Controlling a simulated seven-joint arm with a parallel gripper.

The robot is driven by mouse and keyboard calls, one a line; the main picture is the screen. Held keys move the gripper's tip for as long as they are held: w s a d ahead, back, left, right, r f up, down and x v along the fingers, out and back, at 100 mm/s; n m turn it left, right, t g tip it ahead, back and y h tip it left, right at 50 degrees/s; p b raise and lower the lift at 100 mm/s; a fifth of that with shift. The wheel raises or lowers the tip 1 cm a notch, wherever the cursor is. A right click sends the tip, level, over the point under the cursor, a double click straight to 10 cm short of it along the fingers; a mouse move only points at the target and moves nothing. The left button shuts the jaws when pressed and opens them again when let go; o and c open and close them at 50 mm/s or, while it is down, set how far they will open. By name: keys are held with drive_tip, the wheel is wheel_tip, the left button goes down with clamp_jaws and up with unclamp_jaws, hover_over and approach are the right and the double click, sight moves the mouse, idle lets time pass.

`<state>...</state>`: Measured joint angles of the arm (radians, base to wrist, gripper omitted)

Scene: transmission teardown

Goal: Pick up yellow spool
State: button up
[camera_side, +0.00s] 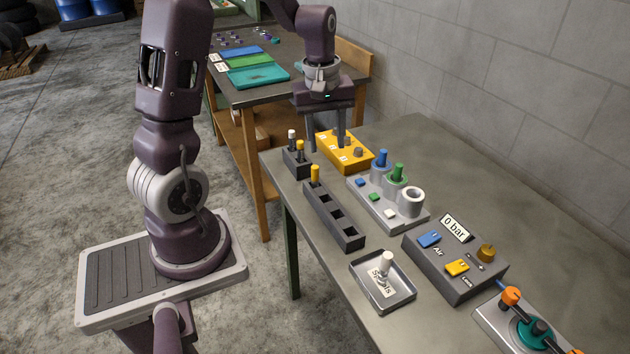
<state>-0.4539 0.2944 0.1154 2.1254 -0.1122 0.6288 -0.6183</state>
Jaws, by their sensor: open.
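Two small yellow-topped cylinders are in view, and I cannot tell for sure which is the yellow spool. One yellow piece (315,175) stands upright in the end slot of a long dark rack (349,241). Another yellow-topped piece (300,149) stands in a small dark block (291,163), beside a white-topped piece (292,138). My gripper (327,147) points down with its fingers apart and nothing visible between them. A tray labelled "Spools" (405,297) holds an upright white piece (386,263).
A grey holder (385,214) carries a blue piece (382,159), a green piece (397,173) and a white ring (411,201). A control box (458,270) reading "0 bar" stands nearer. A second bench (290,47) with coloured mats is behind.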

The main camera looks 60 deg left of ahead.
sight(315, 167)
drive_tip(key=a+f+n, duration=0.1)
drive_tip(key=a+f, duration=0.1)
drive_tip(key=a+f+n, duration=0.1)
drive_tip(key=f, duration=0.2)
drive_tip(key=a+f+n+g, duration=0.1)
drive_tip(key=a+f, duration=0.1)
drive_tip(key=shift+s+a+f, duration=0.2)
drive_tip(key=shift+a+f, duration=0.15)
drive_tip(key=f, duration=0.6)
drive_tip(key=shift+w+a+f, duration=0.25)
drive_tip(key=shift+w+f, duration=0.1)
drive_tip(key=shift+r, duration=0.1)
clamp_jaws()
